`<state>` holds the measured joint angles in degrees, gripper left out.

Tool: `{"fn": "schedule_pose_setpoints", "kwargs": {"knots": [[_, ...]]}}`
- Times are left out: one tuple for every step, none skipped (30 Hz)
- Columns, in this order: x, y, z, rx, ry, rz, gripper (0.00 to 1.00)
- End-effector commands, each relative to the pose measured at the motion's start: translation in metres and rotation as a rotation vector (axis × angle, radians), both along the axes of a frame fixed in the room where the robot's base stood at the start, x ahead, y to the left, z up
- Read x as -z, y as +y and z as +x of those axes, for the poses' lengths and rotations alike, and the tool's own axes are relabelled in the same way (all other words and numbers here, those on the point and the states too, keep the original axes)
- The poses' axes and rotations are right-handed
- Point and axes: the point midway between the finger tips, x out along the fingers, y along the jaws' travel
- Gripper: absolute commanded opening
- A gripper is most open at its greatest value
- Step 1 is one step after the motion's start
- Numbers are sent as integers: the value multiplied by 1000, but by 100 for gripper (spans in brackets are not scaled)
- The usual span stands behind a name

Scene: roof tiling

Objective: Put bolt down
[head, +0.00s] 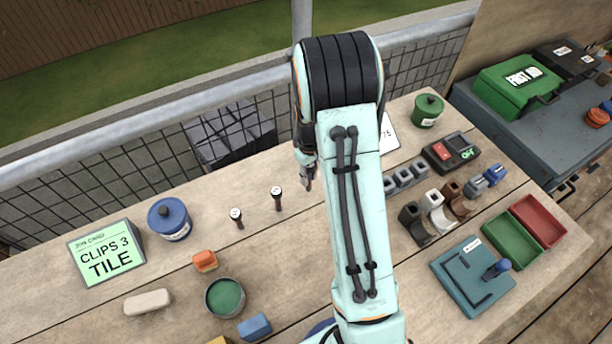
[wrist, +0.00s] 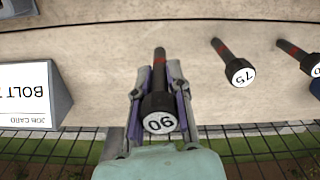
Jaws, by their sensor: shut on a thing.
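My gripper (head: 306,172) is shut on a black bolt (wrist: 158,105) with a red band on its shank. The white disc on its head reads 90, upside down in the wrist view. The gripper fingers (wrist: 158,100) close on both sides of it just by the head. I cannot tell whether its tip touches the bench. A second bolt, marked 75 (wrist: 235,65), stands to the right in the wrist view. It appears in the head view as the nearer of two standing bolts (head: 276,195). The other bolt (head: 236,215) stands further left.
A job card reading BOLT 7 and a cut-off figure (wrist: 30,95) stands left of the gripper in the wrist view. A CLIPS 3 TILE card (head: 107,252) and blue pot (head: 169,220) stand at left. Clip blocks (head: 440,210) lie right. The mesh railing (head: 215,125) borders the bench.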

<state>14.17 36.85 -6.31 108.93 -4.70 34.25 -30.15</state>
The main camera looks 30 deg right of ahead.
Motion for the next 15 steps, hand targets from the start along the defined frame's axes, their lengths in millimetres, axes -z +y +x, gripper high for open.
{"fn": "schedule_pose_setpoints", "kwargs": {"knots": [[5, -1, 3, 0, 0, 1, 0], [9, -2, 6, 0, 1, 1, 0], [16, -2, 5, 0, 4, 2, 0], [21, -1, 5, 0, 5, 2, 0], [25, -1, 5, 0, 3, 1, 0], [30, -1, 4, 0, 3, 1, 0], [33, -1, 5, 0, 1, 2, 0], [35, -2, 5, 0, 1, 1, 0], [37, -1, 5, 0, 1, 1, 0], [37, -1, 5, 0, 0, 1, 0], [37, -1, 5, 0, 0, 1, 0], [37, -1, 5, 0, 0, 0, 0], [37, -1, 5, 0, 0, 0, 0], [36, -1, 5, 0, 0, 0, 0], [36, -1, 5, 0, 0, 0, 0]]}}
